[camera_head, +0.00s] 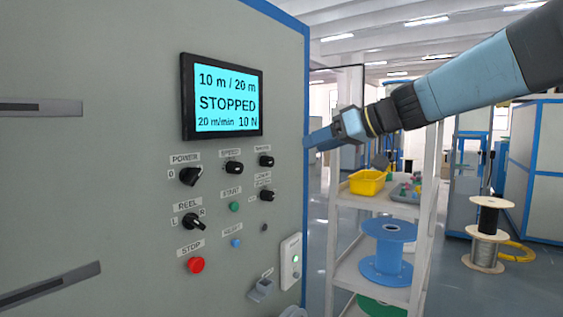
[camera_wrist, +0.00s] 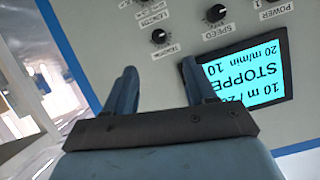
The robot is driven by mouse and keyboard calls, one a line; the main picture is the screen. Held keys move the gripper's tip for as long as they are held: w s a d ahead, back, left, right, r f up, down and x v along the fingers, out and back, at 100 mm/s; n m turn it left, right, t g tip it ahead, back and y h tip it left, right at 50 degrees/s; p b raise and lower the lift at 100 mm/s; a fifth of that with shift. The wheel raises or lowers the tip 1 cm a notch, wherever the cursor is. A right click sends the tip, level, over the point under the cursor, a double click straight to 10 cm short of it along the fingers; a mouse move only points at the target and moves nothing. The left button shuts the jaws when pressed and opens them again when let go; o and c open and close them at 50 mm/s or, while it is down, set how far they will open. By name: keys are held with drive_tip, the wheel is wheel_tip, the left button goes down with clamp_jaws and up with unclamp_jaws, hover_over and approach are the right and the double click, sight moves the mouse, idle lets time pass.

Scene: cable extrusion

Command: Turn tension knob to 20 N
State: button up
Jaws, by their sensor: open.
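The tension knob (camera_head: 266,161) is a small black knob at the top right of the control panel, right of the speed knob (camera_head: 233,168). Its small label is hard to read. In the wrist view the panel appears upside down, and the tension knob (camera_wrist: 159,37) shows beyond the gap between my fingers. The screen (camera_head: 229,101) reads 10 m / 20 m, STOPPED, 20 m/min, 10 N. My gripper (camera_head: 312,142) is near the panel's right edge, right of the tension knob. In the wrist view my gripper (camera_wrist: 158,72) has its two blue fingers apart, with nothing between them.
Below the tension knob is another black knob (camera_head: 267,195). Power (camera_head: 191,176) and reel (camera_head: 193,221) knobs, a green start button (camera_head: 234,207) and a red stop button (camera_head: 196,265) are on the same panel. A shelf with a yellow bin (camera_head: 367,183) and blue spool (camera_head: 388,251) stands behind.

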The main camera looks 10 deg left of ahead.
sight(271, 162)
drive_tip(key=x, duration=1.3)
drive_tip(key=shift+a, duration=0.2)
drive_tip(key=shift+c, duration=0.4)
